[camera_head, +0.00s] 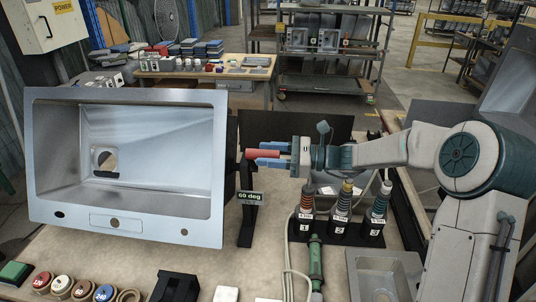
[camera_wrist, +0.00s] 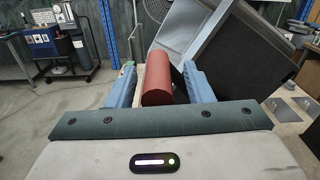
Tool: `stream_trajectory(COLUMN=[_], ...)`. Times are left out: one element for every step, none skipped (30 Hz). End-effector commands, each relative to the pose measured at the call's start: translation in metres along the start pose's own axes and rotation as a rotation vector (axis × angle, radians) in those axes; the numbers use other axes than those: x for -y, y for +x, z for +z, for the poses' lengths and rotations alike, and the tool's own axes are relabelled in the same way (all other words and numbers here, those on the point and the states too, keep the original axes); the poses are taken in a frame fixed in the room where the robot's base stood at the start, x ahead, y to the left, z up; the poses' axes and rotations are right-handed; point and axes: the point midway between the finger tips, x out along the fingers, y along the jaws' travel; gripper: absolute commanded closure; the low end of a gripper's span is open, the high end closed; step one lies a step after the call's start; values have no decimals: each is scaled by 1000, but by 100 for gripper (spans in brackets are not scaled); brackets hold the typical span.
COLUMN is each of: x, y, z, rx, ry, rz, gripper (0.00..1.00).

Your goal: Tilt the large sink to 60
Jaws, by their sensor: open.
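The large grey metal sink (camera_head: 215,170) stands steeply tilted at the left of the bench in the head view, its basin facing the camera. Its grey side also shows in the wrist view (camera_wrist: 212,38). A red cylindrical handle (camera_head: 262,155) sits right of the sink, on a dark stand with a "60 deg" label (camera_head: 250,198). My gripper (camera_head: 272,153) is open, with its blue fingers on either side of the handle. In the wrist view the red handle (camera_wrist: 157,85) lies between the fingers, with a visible gap on the left.
Several numbered tools stand in a black rack (camera_head: 345,228) below my arm. A small sink (camera_head: 385,275) lies at the front right. Bare bench shows in front of the large sink.

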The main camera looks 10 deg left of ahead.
Motion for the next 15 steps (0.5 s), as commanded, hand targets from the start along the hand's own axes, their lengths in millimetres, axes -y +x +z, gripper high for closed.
stream_trajectory(x=[1,1,1,1,1,1,1,1,1,1,1,1,1,1,1], y=[-6,-11,-17,-23,-30,-39,-46,-53,-63,-70,-76,-86,-92,-98,-105], z=[-2,-2,-2,-3,-3,-3,-3,-3,-3,-3,-3,-3,-3,-3,-3], rx=[-1,-1,-1,-1,-3,-2,-2,-2,-2,-2,-1,-2,-2,-2,-1], ry=[0,0,0,-1,-1,-3,-3,-2,-2,-3,-2,-1,-1,-1,-1], rz=[-4,-5,-5,-6,-7,-6,-7,-7,-6,-7,-6,-7,-6,-6,-5], gripper=[53,53,53,53,53,53,53,53,53,53,53,53,53,53,53])
